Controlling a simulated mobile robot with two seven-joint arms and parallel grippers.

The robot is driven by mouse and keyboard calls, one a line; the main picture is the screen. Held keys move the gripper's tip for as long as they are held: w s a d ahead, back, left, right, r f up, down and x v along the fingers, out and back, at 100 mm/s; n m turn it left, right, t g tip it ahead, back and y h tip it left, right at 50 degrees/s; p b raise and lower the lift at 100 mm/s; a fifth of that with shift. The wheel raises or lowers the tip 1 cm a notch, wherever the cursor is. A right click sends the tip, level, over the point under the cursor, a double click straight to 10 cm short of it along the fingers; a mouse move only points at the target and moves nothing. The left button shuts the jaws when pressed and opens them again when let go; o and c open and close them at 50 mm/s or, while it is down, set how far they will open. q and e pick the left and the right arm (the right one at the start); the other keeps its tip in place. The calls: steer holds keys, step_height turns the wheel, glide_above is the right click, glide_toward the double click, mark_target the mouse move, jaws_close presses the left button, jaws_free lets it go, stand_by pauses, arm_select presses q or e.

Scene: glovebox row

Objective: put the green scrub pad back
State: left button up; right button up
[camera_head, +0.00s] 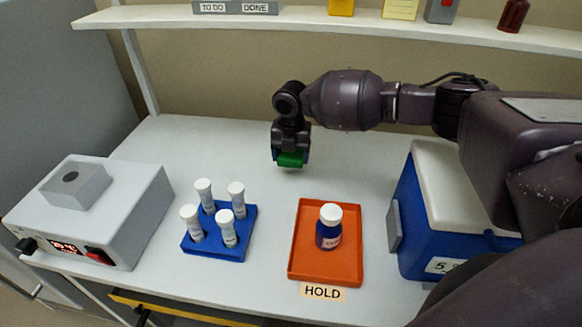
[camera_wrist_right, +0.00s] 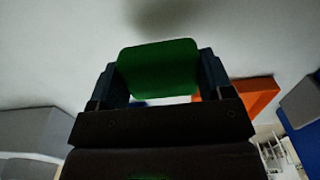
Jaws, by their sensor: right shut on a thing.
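The green scrub pad (camera_head: 290,160) is held between the fingers of my right gripper (camera_head: 290,155), over the back middle of the white bench. In the right wrist view the green pad (camera_wrist_right: 158,68) fills the space between the two dark fingers of the right gripper (camera_wrist_right: 157,75). From the head view I cannot tell for sure how far the pad is above the bench top. My left gripper is not in view.
A blue rack (camera_head: 215,247) with several white-capped tubes stands front left of the pad. An orange tray (camera_head: 297,262) marked HOLD bears a blue bottle (camera_head: 329,232). A grey heater box (camera_head: 130,215) is left, a blue cooler (camera_head: 410,215) right. A shelf (camera_head: 300,18) runs above.

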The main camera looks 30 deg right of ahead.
mark_target(291, 174)
steer(key=shift+f, duration=2.25)
steer(key=o, duration=0.9)
steer(key=shift+f, duration=0.15)
step_height(291, 174, up, 12)
steer(key=shift+r, duration=0.2)
